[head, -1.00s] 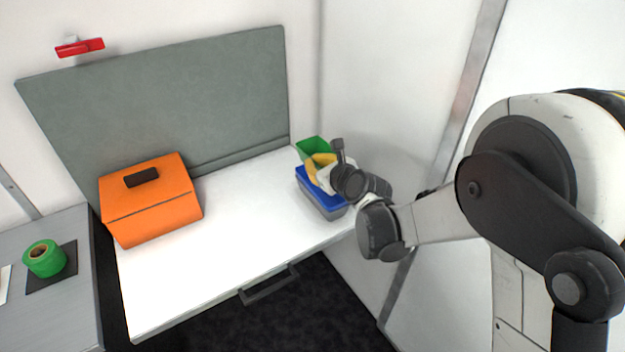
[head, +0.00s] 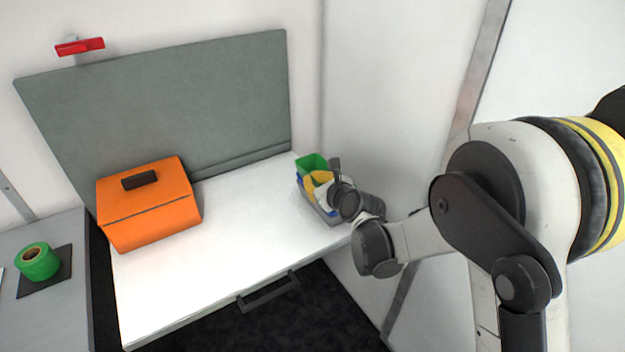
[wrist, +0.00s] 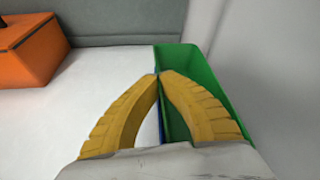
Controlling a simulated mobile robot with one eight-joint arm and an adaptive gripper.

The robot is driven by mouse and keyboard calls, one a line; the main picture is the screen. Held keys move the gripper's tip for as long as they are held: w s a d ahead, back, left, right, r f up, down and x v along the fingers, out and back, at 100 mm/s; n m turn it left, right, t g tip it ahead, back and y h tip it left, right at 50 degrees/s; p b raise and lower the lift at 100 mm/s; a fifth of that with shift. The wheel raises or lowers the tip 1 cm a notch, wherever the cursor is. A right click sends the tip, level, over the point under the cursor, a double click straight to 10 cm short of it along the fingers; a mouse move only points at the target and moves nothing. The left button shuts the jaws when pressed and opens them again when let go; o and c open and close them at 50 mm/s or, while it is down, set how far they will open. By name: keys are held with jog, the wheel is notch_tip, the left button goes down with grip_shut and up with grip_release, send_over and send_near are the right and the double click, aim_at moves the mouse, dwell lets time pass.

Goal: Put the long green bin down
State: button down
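My gripper (head: 317,184) has yellow fingers over the bin's near part. In the wrist view, my gripper's fingertips (wrist: 159,76) nearly meet, pinching the left wall of the green bin (wrist: 188,58). A thin blue strip shows beside that wall, below the fingertips.
An orange box (head: 150,210) with a dark handle stands on the left of the white table (head: 225,235). The table's middle is clear. A grey-green panel (head: 160,110) stands behind it, and a white wall is close on the right. A green roll (head: 40,265) sits on the left counter.

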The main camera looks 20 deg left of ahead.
jog(key=c, duration=1.6)
grip_release()
jog(key=shift+r+p, duration=0.25)
jog(key=shift+p, duration=0.05)
jog(key=s+d+r+n+h+p, duration=0.2)
jog(key=s+d+r+n, duration=0.4)
jog(key=d, duration=0.5)
jog(key=s+d+r+n+h+p, duration=0.1)
jog(key=s+d+r+n, duration=0.5)
jog(key=d, duration=0.5)
jog(key=s+d+n+g+h, duration=0.1)
jog(key=s+d+n+h, duration=0.1)
jog(key=s+d+n, duration=0.2)
jog(key=s+d+n+g+h, duration=0.1)
jog(key=s+d+n, duration=0.3)
jog(key=s+d, duration=0.4)
jog(key=s+d+n+g+h, duration=0.1)
jog(key=s+d+n+h, duration=0.2)
jog(key=s+d, duration=0.3)
jog(key=shift+s+d+n, duration=0.3)
jog(key=shift+d+n, duration=0.15)
jog(key=shift+n, duration=0.45)
